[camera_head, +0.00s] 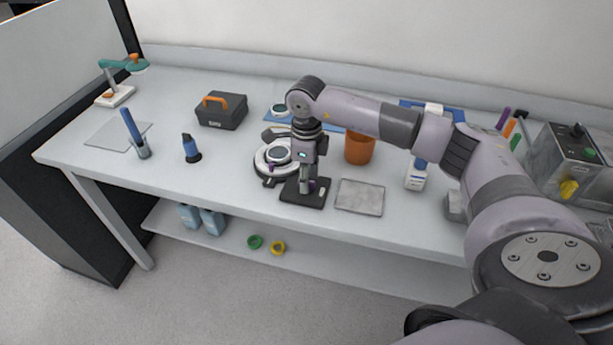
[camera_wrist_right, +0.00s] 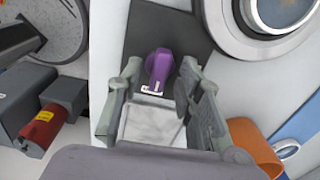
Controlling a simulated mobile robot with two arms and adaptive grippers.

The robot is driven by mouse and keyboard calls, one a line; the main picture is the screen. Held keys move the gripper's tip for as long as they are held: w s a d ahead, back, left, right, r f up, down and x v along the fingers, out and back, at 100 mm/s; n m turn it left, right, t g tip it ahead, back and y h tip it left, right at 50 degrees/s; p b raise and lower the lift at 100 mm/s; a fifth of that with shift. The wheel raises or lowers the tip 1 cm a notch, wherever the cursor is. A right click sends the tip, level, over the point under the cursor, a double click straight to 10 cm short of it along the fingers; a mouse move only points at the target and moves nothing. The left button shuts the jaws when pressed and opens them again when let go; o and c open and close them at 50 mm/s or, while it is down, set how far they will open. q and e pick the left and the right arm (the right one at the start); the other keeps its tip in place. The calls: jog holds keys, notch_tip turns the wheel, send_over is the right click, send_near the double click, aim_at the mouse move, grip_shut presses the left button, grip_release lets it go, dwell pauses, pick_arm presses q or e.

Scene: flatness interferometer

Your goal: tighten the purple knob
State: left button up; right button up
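The purple knob (camera_wrist_right: 158,66) stands on a dark base plate, between the two fingertips of my right gripper (camera_wrist_right: 160,72) in the right wrist view. A gap shows on each side of the knob, so the gripper is open around it and not pressing on it. In the head view my right gripper (camera_head: 307,186) points down over the dark plate (camera_head: 291,194) at the table's front, and hides most of the knob. The round white instrument (camera_head: 262,170) stands just behind, partly covered by my right wrist. My left gripper is in neither view.
A grey slab (camera_head: 360,197) lies just right of the plate. An orange cup (camera_head: 359,150) stands behind it, close to my right arm. The table's front edge is close to the plate.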

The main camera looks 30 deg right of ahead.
notch_tip(320, 180, up, 12)
dwell(0.4)
jog(key=shift+f, duration=0.1)
